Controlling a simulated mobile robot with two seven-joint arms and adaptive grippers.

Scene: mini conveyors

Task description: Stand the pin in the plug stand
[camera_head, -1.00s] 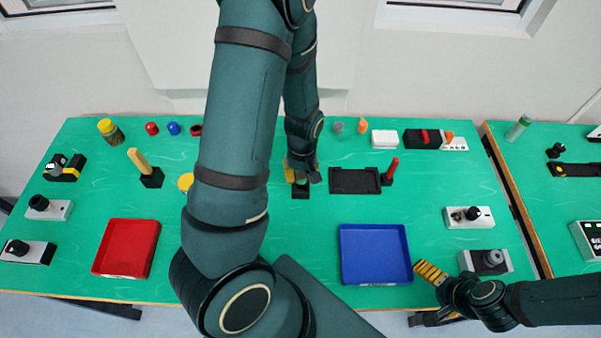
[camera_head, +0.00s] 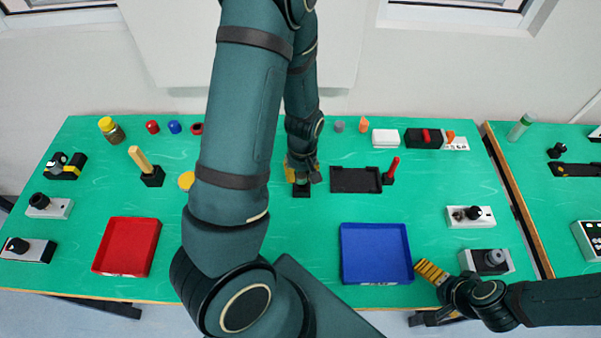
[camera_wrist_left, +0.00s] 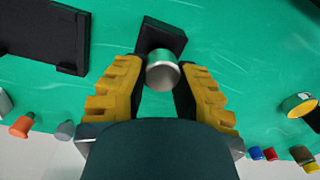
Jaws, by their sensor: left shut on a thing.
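My left gripper (camera_head: 302,172) is shut on a silver round pin, whose shiny end (camera_wrist_left: 163,76) shows between the yellow fingers in the left wrist view. The black square plug stand (camera_head: 301,193) is directly under this gripper in the head view. It also shows just beyond the pin in the left wrist view (camera_wrist_left: 160,36). The pin overlaps the stand there, and its lower end is hidden, so I cannot tell whether it is in the stand's hole. My right gripper (camera_head: 430,272) is at the table's front right, beside the blue tray; its finger opening is unclear.
A black flat tray (camera_head: 355,180) and a black stand with a red handle (camera_head: 391,172) are right of the plug stand. A red tray (camera_head: 127,246) is at front left, a blue tray (camera_head: 376,254) at front right. Several small items line the back edge.

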